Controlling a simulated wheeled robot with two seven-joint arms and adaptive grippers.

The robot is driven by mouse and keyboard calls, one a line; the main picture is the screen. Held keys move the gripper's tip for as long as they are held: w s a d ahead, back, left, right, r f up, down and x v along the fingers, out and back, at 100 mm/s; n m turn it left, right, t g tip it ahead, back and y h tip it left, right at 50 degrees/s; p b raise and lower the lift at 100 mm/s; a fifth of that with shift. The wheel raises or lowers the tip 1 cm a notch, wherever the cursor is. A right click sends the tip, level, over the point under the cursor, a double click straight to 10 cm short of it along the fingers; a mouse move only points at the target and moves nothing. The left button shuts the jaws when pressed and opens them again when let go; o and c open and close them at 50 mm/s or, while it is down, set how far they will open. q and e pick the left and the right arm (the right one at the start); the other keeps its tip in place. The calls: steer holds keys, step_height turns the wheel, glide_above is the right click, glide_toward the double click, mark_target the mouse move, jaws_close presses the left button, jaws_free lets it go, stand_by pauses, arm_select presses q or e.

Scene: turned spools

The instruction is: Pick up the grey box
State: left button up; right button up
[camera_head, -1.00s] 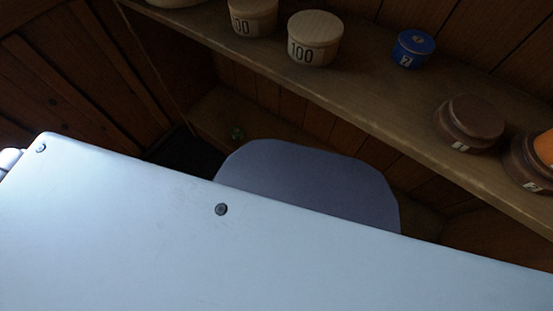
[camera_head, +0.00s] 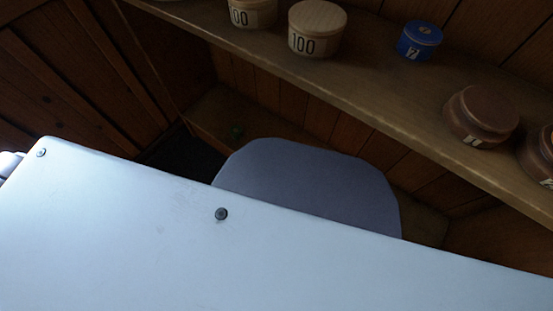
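I see no grey box that I can make out in the head view. A pale flat surface with round bolts fills the lower part of the view, and a grey-purple rounded panel rises behind it; I cannot tell whether these are parts of my own body. Neither of my grippers is in view.
A wooden shelf (camera_head: 385,105) runs down to the right. On it stand pale round boxes marked 100 (camera_head: 318,30), a small blue round box (camera_head: 419,40) and dark brown turned pieces (camera_head: 482,115). Wooden panelling is at left.

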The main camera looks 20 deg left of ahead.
mark_target(276, 157)
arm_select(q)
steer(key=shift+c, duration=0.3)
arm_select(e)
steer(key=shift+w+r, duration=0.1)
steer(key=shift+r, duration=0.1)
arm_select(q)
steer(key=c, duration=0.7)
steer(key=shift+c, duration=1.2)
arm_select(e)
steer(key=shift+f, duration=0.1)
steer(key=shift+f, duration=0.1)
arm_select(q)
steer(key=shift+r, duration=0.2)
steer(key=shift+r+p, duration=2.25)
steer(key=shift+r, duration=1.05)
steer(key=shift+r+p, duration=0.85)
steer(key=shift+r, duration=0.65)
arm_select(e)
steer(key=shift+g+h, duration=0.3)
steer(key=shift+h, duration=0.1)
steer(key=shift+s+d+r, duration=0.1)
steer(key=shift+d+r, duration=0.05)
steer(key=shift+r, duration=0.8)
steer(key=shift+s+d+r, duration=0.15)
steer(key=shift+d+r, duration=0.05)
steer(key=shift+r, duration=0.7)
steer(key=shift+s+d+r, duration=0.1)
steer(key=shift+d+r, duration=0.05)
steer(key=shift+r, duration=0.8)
